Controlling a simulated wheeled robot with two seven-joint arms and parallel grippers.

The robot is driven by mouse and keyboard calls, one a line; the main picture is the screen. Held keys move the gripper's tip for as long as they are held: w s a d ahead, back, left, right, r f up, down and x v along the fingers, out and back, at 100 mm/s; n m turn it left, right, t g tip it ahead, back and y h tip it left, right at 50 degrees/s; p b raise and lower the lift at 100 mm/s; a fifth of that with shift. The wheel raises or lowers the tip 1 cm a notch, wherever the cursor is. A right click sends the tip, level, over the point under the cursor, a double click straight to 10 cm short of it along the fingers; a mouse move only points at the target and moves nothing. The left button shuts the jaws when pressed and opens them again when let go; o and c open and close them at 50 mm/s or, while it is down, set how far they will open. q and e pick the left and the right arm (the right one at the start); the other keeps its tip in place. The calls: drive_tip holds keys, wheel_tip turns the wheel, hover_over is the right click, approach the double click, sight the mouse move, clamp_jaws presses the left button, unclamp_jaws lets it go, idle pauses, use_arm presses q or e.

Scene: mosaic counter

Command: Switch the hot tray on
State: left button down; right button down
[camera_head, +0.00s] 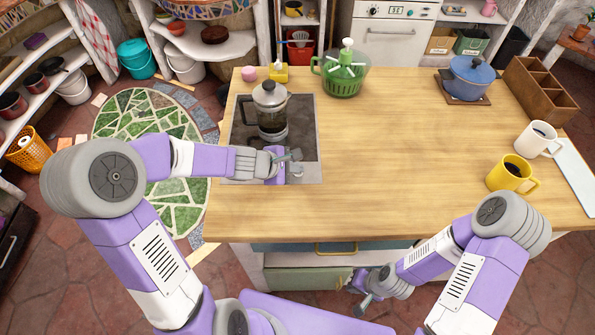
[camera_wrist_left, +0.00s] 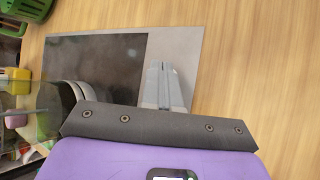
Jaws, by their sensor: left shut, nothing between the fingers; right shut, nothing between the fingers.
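The hot tray (camera_head: 306,132) is a grey rectangle with a dark plate at the left of the counter. In the left wrist view its dark plate (camera_wrist_left: 100,58) lies beside a lighter grey strip. A small pale round part (camera_head: 297,170), perhaps a knob, shows on the tray's front strip. My left gripper (camera_head: 294,155) is shut and empty over that strip; its fingers (camera_wrist_left: 164,68) hide what lies beneath, and I cannot tell whether they touch anything. My right gripper (camera_head: 358,284) is shut and empty before the drawers.
A blue pot (camera_head: 470,76), wooden organizer (camera_head: 540,90), white mug (camera_head: 537,140) and yellow mug (camera_head: 511,175) are at the right. The counter's middle (camera_head: 400,150) is clear.

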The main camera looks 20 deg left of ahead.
sight(295, 174)
use_arm(q)
drive_tip(key=shift+f, duration=0.15)
idle(0.4)
drive_tip(key=shift+r+p, duration=0.4)
drive_tip(key=shift+r, duration=0.25)
wheel_tip(295, 174, up, 6)
drive_tip(key=p, duration=0.5)
drive_tip(key=shift+p, duration=0.3)
